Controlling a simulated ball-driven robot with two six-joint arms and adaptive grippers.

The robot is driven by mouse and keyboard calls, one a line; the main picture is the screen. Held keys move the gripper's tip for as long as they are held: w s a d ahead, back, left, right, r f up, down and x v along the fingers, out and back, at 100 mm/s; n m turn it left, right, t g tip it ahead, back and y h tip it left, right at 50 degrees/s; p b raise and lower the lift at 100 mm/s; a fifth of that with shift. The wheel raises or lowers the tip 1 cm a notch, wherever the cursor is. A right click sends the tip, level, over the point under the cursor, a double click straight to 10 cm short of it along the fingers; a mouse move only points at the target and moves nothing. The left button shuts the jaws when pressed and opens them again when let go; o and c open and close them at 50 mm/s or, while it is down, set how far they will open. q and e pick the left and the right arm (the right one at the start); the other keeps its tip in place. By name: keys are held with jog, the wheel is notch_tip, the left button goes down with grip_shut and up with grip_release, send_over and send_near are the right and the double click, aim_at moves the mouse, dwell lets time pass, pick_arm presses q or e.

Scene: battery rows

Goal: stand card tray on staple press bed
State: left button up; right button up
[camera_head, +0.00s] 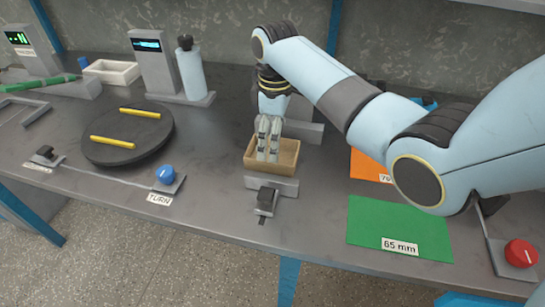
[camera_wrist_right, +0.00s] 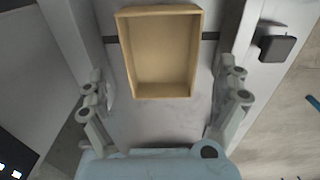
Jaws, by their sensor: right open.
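The card tray (camera_head: 287,153) is a small tan open box. It sits open side up between the grey front and back plates of what looks like the staple press; the front plate (camera_head: 272,184) shows below it. In the right wrist view the tray (camera_wrist_right: 162,50) looks empty and rests on a light grey bed (camera_wrist_right: 155,122). My right gripper (camera_head: 267,152) points down over the tray and hides part of it. In the wrist view its fingers (camera_wrist_right: 167,88) are wide apart, with a gap to the tray on each side. My left gripper is out of view.
A black lever block (camera_head: 266,200) stands in front of the press. A round black turntable (camera_head: 128,137) with two yellow bars and a blue knob (camera_head: 165,174) are at left. A green mat (camera_head: 398,222), an orange mat (camera_head: 366,164) and a red knob (camera_head: 520,253) are at right.

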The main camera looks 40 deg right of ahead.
aim_at(290, 149)
notch_tip(290, 149, down, 5)
jog(key=shift+f, duration=0.1)
jog(key=c, duration=1)
